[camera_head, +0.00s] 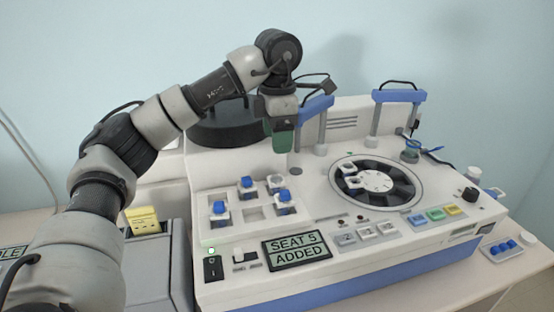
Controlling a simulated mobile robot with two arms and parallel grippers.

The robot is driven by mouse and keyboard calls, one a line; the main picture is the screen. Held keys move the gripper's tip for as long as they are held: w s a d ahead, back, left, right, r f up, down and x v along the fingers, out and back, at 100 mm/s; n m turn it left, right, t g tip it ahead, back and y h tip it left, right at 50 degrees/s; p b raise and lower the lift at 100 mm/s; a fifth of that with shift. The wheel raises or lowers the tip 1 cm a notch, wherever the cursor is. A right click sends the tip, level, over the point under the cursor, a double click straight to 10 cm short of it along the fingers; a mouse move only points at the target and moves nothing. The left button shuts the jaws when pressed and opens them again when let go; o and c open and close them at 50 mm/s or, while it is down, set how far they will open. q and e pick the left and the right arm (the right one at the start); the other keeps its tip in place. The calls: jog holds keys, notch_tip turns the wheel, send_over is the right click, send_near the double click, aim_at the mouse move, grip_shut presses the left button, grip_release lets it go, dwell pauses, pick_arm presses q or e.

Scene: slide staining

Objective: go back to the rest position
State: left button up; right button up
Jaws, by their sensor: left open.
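My left arm comes in from the left and arches over the white machine (350,277). My left gripper (283,146) hangs pointing down above the back of the machine, left of the round carousel. It is open, and I see nothing held in it. Its green fingertips are seen nearly edge-on. My right gripper is not in view.
Several blue-capped vials (247,187) stand in the machine's seats below my gripper. The dark carousel (376,181) holds small white pieces. Blue-topped frames (399,96) rise at the back. A display (297,250) reads "SEAT 5 ADDED". Blue-capped items (502,247) lie at the right.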

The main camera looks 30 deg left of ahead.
pick_arm(q)
jog(key=shift+r, duration=1.1)
